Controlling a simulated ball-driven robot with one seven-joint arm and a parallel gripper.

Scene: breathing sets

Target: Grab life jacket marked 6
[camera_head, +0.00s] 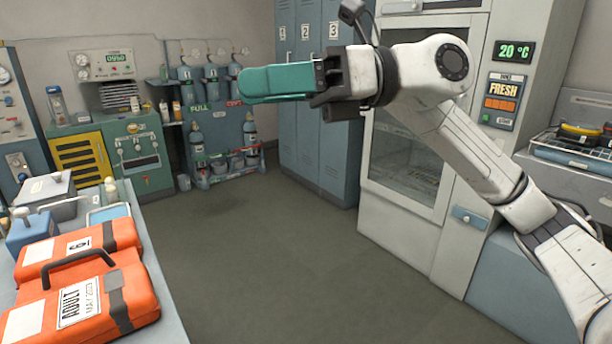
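Two orange packs with black straps lie on the bench at the lower left. My gripper (262,84) has teal fingers pointing left, high over the floor and well away from both packs. The fingers overlap from this side, so the gap between them is hidden.
The bench (158,288) also bears a grey box (45,190), a blue container (30,228) and small bottles. A rack of cylinders (222,135), blue lockers (318,140) and a white cabinet (400,215) stand behind. The floor (270,270) between is clear.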

